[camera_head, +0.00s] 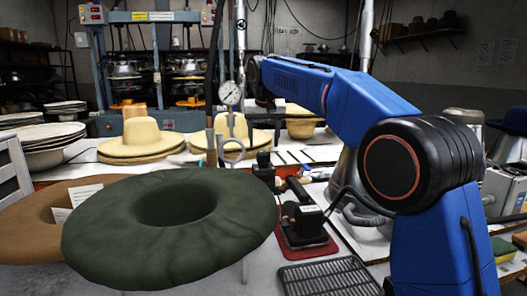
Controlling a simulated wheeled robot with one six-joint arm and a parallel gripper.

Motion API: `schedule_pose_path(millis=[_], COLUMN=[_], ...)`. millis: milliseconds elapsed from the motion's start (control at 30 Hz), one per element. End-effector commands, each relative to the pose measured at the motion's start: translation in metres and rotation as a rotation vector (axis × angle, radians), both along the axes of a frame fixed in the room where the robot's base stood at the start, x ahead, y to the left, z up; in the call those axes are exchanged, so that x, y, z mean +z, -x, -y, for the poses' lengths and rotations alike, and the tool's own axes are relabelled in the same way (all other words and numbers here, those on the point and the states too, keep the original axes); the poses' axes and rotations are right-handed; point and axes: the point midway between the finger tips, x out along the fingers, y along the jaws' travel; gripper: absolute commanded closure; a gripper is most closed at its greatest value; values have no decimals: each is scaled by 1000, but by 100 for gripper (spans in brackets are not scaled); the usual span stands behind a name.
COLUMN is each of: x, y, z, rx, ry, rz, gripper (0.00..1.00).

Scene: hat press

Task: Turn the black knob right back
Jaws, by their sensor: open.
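My blue arm rises at the right and reaches left and away over the bench. Its dark wrist is near the gauge pipe, and my gripper (265,102) is small and dark there, open, its fingers hard to tell from the background. I see nothing held. I cannot surely pick out the black knob. Small black fittings (264,161) stand on the bench behind the green hat, below my gripper and apart from it. A black device (303,218) with a pale label stands on a red plate, nearer to me.
A dark green hat (105,225) fills the front left, over a brown one (35,215). A pressure gauge (230,93) stands on an upright pipe. Straw hats (140,141) and a blue-grey press (105,70) are behind. A black grate (330,278) lies in front.

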Motion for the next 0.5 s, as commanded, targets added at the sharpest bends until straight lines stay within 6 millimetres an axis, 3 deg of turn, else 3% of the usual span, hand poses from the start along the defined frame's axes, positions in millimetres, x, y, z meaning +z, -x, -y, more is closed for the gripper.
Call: schedule_pose_path(millis=[200, 500], x=[-30, -45], y=[-12, -19], z=[-1, -2], rx=[0, 0], ry=[0, 0], rz=[-1, 0], gripper=[41, 41])
